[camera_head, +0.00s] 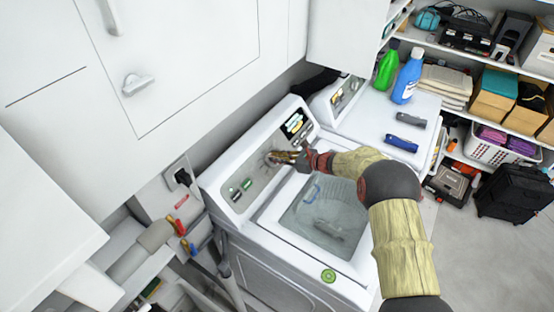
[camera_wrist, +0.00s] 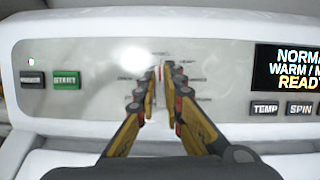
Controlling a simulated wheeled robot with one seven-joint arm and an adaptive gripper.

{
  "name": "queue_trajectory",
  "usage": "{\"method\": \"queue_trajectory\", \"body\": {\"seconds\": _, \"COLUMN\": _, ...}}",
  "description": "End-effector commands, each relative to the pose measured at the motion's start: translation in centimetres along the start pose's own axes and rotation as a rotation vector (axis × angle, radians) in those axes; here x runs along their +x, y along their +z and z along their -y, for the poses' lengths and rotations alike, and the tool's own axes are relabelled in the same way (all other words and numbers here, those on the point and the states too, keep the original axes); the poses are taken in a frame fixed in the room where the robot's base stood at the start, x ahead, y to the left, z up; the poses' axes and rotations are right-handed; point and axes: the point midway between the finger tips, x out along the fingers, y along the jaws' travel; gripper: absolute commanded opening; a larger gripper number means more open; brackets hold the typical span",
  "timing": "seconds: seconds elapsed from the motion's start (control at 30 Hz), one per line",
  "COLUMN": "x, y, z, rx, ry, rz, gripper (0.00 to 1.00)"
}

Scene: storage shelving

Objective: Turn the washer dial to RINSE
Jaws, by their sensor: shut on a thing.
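The washer (camera_head: 297,245) stands below the wall cabinets, with its sloped control panel (camera_head: 242,165) along the back. My gripper (camera_head: 277,157) reaches the panel from the right. In the wrist view, my gripper (camera_wrist: 161,70) has its yellow and black fingers on both sides of the washer dial (camera_wrist: 160,78), shut on it. The fingers hide most of the dial. A thin red mark shows between the fingertips, pointing roughly up. Small labels ring the dial, too blurred to read surely. The display (camera_wrist: 290,68) shows NORMAL, a cut-off WARM line and READY.
Left of the dial are a dark button (camera_wrist: 31,78) and a green START button (camera_wrist: 66,80). TEMP (camera_wrist: 265,108) and SPIN (camera_wrist: 301,108) buttons lie right. A green bottle (camera_head: 387,68) and blue bottle (camera_head: 408,78) stand on the neighbouring machine.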

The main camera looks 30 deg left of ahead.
Motion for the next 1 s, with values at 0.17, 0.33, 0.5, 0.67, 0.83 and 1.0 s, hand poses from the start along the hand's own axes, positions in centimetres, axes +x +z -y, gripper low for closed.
{"method": "queue_trajectory", "body": {"seconds": 0.17, "x": 0.16, "y": -0.4, "z": 0.08, "rx": -0.105, "ry": 0.034, "rz": 0.002, "gripper": 0.0}}
{"method": "queue_trajectory", "body": {"seconds": 0.33, "x": 0.2, "y": -0.46, "z": 0.01, "rx": -0.247, "ry": 0.084, "rz": 0.002, "gripper": 0.0}}
{"method": "queue_trajectory", "body": {"seconds": 0.5, "x": 0.18, "y": -0.43, "z": -0.02, "rx": -0.4, "ry": 0.137, "rz": 0.001, "gripper": 0.0}}
{"method": "queue_trajectory", "body": {"seconds": 0.67, "x": 0.14, "y": -0.43, "z": -0.11, "rx": -0.541, "ry": 0.189, "rz": 0.001, "gripper": 0.0}}
{"method": "queue_trajectory", "body": {"seconds": 0.83, "x": 0.09, "y": -0.37, "z": -0.16, "rx": -0.695, "ry": 0.243, "rz": 0.001, "gripper": 0.0}}
{"method": "queue_trajectory", "body": {"seconds": 1.0, "x": 0.08, "y": -0.41, "z": -0.23, "rx": -0.845, "ry": 0.297, "rz": 0.0, "gripper": 0.0}}
